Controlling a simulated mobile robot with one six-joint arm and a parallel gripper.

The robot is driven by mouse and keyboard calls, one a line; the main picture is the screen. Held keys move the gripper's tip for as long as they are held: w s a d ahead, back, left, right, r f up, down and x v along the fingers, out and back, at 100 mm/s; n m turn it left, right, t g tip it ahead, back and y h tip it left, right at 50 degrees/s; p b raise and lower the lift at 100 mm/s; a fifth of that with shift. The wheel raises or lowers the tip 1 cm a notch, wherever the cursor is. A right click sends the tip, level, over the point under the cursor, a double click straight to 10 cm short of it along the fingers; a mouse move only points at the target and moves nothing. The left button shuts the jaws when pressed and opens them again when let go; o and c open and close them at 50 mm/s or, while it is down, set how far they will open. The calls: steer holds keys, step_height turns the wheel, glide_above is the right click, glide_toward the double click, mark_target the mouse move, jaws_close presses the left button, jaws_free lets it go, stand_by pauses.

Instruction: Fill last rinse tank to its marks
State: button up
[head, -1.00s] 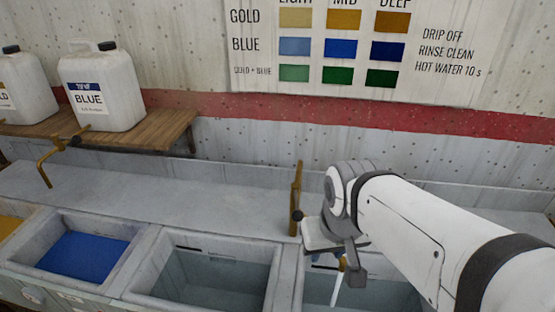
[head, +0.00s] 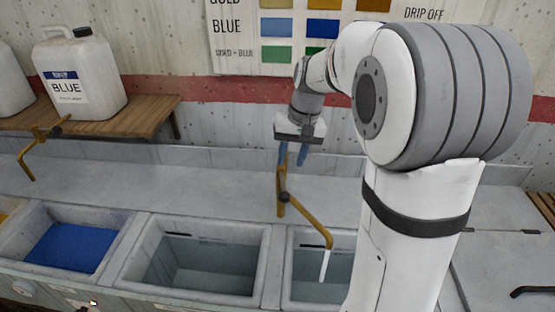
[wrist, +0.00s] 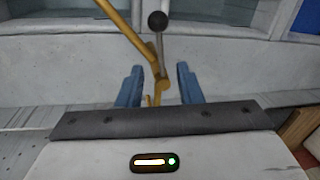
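The right rinse tank (head: 304,285) is grey and partly hidden by my arm in the head view. A brass tap (head: 308,216) stands behind it, its spout reaching over the tank. A thin white stream (head: 325,265) falls from the spout into the tank. The tap has a lever with a black ball, clear in the wrist view (wrist: 158,20). My gripper (head: 292,160), with blue fingers, is above and behind the tap, pointing down. In the wrist view the fingers (wrist: 158,84) are apart, with the tap's lower part showing between them. I cannot read the tank's water level against its mark.
The middle tank (head: 150,258) has a dark mark on its back wall. A tank of blue liquid (head: 70,248) is at left. A white BLUE jug (head: 85,80) stands on a wooden shelf (head: 150,118). A second tap (head: 38,145) is at left.

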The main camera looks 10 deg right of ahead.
mark_target(283, 183)
steer(key=f, duration=0.2)
steer(key=w+a+f, duration=0.1)
steer(key=f, duration=0.5)
steer(key=shift+w+a+p, duration=0.15)
steer(key=shift+w+p, duration=0.05)
steer(key=shift+p, duration=0.15)
jaws_close()
